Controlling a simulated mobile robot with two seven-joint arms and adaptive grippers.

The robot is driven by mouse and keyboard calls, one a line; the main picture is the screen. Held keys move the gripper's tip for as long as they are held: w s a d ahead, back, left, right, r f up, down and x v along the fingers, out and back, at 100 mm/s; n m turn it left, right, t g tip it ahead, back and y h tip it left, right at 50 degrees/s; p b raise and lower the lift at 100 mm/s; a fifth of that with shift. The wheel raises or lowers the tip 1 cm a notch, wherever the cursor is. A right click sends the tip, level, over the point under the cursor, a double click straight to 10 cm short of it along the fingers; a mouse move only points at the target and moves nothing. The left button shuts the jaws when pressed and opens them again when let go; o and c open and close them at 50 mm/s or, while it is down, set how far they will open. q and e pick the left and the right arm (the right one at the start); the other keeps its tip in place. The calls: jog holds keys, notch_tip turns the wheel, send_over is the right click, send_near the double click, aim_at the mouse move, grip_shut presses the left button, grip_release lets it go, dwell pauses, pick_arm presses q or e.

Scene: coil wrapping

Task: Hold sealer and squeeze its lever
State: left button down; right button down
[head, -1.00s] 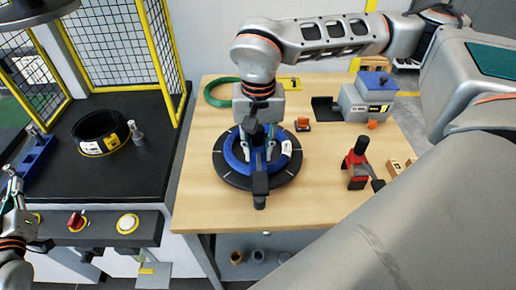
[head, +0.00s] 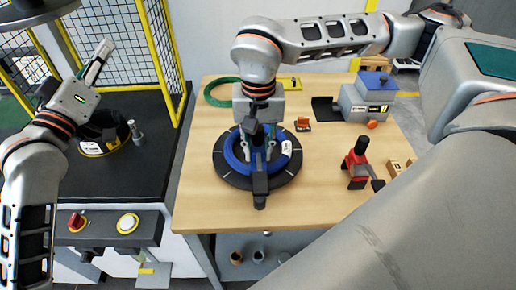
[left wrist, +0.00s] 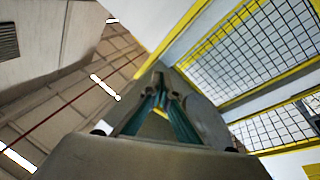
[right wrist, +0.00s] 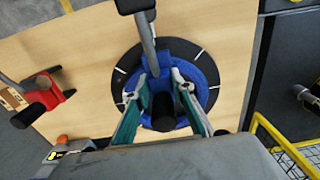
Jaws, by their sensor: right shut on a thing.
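The sealer (head: 260,187), a dark tool with black grips and a grey lever arm, is at the blue coil (head: 236,160) on the round black turntable (head: 228,177). My right gripper (head: 257,150) points down over the coil and is shut on the sealer. The right wrist view shows the grey lever arm (right wrist: 147,45) and a black grip (right wrist: 163,112) between my right fingers (right wrist: 160,82). The fingers hide part of the sealer's body. My left gripper (head: 106,48) is raised over the dark bench, far from the sealer, its fingers together and empty in the left wrist view (left wrist: 160,78).
On the wooden table (head: 320,205) are a green ring (head: 216,92), a small orange-red item (head: 303,124), a grey-blue machine (head: 368,98) and a red-black tool (head: 356,163). A yellow-framed mesh guard (head: 110,45) stands behind the left bench. The table's front is clear.

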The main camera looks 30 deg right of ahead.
jog(key=shift+s+f, duration=0.2)
jog(key=shift+f, duration=0.15)
pick_arm(q)
jog(key=s+d+r+m+g+h, duration=0.25)
jog(key=s+d+g, duration=0.25)
jog(key=s+d, duration=0.25)
jog(key=s+d+r+m+g+h, duration=0.1)
jog(key=s+d+r+m+g, duration=0.4)
jog(key=s, duration=0.4)
jog(key=s+d+r+m+g+h, duration=0.2)
jog(key=s+d+m+g, duration=0.15)
jog(key=s+d, duration=0.5)
jog(key=s+d+f+m+g+y, duration=0.2)
jog(key=s+f+g+y, duration=0.1)
jog(key=s, duration=0.2)
pick_arm(e)
jog(key=shift+d, duration=0.1)
pick_arm(q)
jog(key=m+y, duration=0.2)
jog(key=y, duration=1)
send_over(264, 183)
notch_tip(264, 183, down, 14)
jog(key=shift+t, duration=0.55)
jog(key=shift+a+f, duration=0.2)
jog(key=shift+f, duration=1.1)
jog(key=shift+a+f, duration=0.2)
jog(key=shift+f, duration=1.1)
jog(key=shift+a+f, duration=0.2)
jog(key=shift+f, duration=1.2)
